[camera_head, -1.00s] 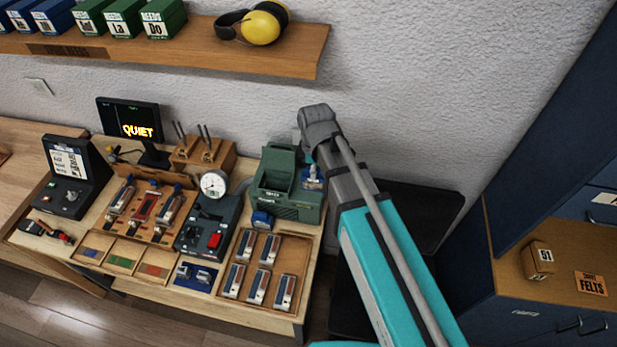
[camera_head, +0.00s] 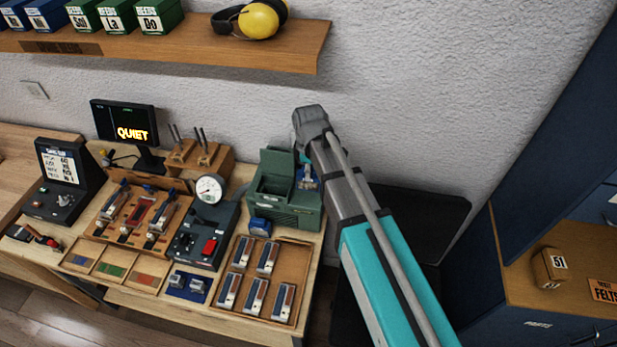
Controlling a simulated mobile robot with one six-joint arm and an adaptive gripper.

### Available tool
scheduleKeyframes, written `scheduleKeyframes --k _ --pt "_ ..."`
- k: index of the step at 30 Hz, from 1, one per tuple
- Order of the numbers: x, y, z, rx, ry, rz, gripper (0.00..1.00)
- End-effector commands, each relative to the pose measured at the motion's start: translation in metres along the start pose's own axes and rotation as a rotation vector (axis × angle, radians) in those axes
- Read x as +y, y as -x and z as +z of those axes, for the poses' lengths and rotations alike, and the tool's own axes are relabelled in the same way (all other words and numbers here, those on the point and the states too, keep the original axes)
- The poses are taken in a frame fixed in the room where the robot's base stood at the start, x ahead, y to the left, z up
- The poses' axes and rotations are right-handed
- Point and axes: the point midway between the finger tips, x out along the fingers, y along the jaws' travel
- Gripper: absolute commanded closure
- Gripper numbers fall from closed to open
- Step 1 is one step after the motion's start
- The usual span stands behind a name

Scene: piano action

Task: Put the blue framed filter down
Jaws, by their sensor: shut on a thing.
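My gripper (camera_head: 303,159) is mostly hidden by my own wrist and arm. It is shut on a small blue piece, which looks like the blue framed filter (camera_head: 308,179). The filter is at the right end of the green machine (camera_head: 284,210); I cannot tell whether it touches it. The machine has an open recess in its top, left of the filter. A second small blue block (camera_head: 260,226) sits at the machine's front left.
A wooden tray (camera_head: 288,262) with several metal-and-wood pieces lies in front of the machine. A gauge device (camera_head: 206,232) with a red button stands left. A dark chair-like surface (camera_head: 430,212) is behind my arm. A shelf (camera_head: 270,45) hangs above.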

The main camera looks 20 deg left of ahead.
Motion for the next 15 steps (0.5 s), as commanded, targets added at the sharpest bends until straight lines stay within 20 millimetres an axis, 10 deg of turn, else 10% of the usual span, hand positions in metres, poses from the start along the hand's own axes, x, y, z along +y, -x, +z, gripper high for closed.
scheduleKeyframes --k 15 --pt "0.007 -0.028 -0.004 0.0 0.0 0.0 1.0"
